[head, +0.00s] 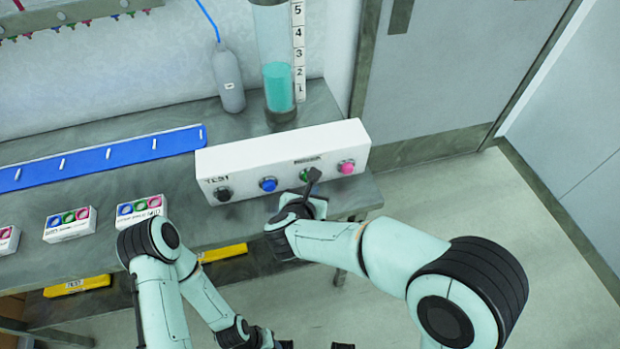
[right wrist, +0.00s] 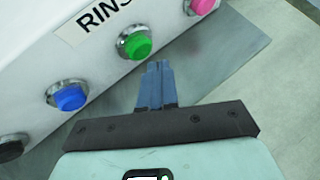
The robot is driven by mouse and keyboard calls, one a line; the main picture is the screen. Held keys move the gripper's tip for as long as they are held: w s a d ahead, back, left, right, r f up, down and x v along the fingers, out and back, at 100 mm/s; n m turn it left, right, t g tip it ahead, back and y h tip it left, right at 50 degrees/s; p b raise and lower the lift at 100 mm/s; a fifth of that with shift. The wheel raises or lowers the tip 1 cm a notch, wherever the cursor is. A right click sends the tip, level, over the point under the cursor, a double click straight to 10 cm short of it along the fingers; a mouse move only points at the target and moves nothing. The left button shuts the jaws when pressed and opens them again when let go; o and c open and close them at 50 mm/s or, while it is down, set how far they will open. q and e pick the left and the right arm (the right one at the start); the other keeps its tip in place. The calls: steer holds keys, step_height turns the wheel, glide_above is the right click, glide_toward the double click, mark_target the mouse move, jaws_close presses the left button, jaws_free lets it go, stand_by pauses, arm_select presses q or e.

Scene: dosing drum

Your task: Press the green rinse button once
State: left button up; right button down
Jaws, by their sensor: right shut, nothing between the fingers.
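The green rinse button (right wrist: 138,46) sits in a silver ring on the front of a white panel, under a label whose visible letters read "RINS". In the head view the green button (head: 304,175) is partly hidden by my right gripper (head: 314,174). That gripper is shut and empty, its dark fingers in front of the panel. In the right wrist view the closed fingertips (right wrist: 157,67) appear just below and right of the green button; I cannot tell how large the gap is.
The white panel (head: 285,150) also carries a black button (head: 223,193), a blue button (head: 268,184) and a pink button (head: 346,167). Behind it stand a clear cylinder with teal liquid (head: 278,85) and a grey bottle (head: 229,80). Small boxes (head: 70,225) lie at left.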

steer(key=shift+w, duration=0.1)
stand_by(0.7)
steer(key=shift+w+a, duration=0.1)
steer(key=shift+w, duration=0.2)
steer(key=shift+w+a, duration=0.2)
steer(key=shift+w, duration=0.3)
stand_by(0.8)
steer(key=shift+s, duration=0.1)
steer(key=shift+s+d+b, duration=0.3)
steer(key=shift+s+b, duration=0.45)
steer(key=shift+s, duration=0.05)
